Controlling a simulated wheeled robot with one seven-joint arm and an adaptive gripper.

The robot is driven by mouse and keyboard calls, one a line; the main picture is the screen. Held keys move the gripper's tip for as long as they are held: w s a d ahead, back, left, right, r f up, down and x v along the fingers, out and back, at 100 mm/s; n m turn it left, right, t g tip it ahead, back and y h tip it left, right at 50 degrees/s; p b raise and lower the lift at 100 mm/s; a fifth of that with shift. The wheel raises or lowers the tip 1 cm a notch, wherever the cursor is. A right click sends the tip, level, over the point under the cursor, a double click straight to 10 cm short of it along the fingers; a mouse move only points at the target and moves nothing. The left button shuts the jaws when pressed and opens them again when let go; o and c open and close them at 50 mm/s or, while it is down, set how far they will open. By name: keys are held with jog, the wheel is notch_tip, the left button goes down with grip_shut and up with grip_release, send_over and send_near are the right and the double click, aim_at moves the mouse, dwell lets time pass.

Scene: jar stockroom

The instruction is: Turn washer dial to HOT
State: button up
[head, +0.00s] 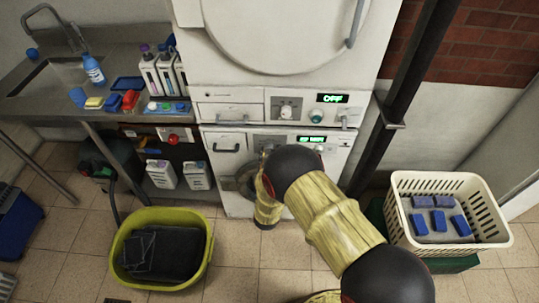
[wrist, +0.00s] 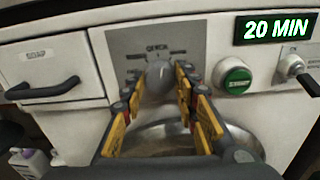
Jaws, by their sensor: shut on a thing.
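The washer (head: 222,165) is the lower of two stacked white machines, and my arm hides part of its front in the head view. In the wrist view its round grey dial (wrist: 158,76) sits on a grey plate, with small lettering above it that seems to read QUICK. My gripper (wrist: 160,88) is shut on the dial, one finger on each side. The washer's lit green display (wrist: 277,27) reads 20 MIN. A green button (wrist: 233,76) and a metal switch (wrist: 292,66) are right of the dial.
The upper machine's display (head: 332,98) reads OFF. A drawer handle (wrist: 42,88) juts out left of the dial. A dark post (head: 400,85) rises right of the machines.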

jog(key=m+b, duration=0.3)
jog(key=m, duration=1)
jog(key=shift+f, duration=0.15)
jog(key=shift+m+b, duration=0.3)
jog(key=o, duration=1.2)
jog(key=shift+c, duration=0.2)
jog(key=shift+s, duration=0.1)
jog(key=s, duration=1.1)
jog(key=shift+s+a, duration=0.2)
jog(key=shift+s, duration=0.2)
